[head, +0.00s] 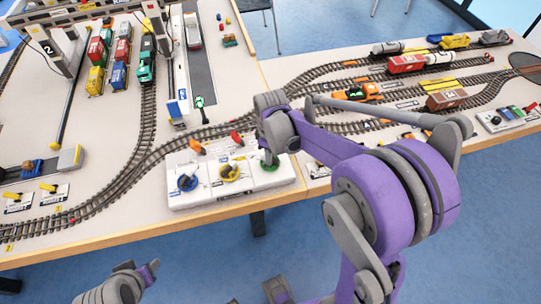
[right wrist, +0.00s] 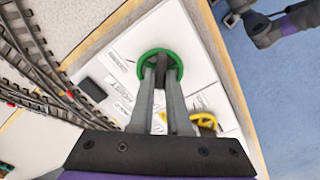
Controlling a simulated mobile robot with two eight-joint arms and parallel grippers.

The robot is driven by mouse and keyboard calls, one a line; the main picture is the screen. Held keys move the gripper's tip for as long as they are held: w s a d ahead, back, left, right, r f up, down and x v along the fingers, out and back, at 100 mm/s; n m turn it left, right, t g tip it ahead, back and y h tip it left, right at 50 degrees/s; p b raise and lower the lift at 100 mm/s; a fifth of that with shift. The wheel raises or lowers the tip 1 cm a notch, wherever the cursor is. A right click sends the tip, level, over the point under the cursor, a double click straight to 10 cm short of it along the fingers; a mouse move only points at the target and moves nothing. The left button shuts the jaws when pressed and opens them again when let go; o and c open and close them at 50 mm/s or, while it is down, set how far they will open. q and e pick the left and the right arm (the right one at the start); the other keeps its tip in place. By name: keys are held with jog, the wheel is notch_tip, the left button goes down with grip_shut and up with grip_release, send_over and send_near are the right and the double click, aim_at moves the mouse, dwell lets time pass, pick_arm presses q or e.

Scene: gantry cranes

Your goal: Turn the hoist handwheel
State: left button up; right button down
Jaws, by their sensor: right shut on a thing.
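A white control panel (head: 208,196) at the table's front edge carries three handwheels. The blue handwheel (head: 188,182) is on the left, the yellow handwheel (head: 230,172) in the middle and the green handwheel (head: 269,164) on the right. My right gripper (head: 268,152) reaches down onto the green handwheel.
Curved railway track (head: 150,165) runs close behind the panel. Toy wagons and a gantry crane (head: 48,45) stand at the back left. An orange locomotive (head: 358,92) and more wagons are at right. A second control panel (head: 508,117) is at far right.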

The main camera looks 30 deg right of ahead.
jog(key=c, duration=0.9)
grip_release()
notch_tip(320, 180, up, 11)
jog(key=shift+f+p, duration=0.1)
jog(key=shift+p, duration=0.35)
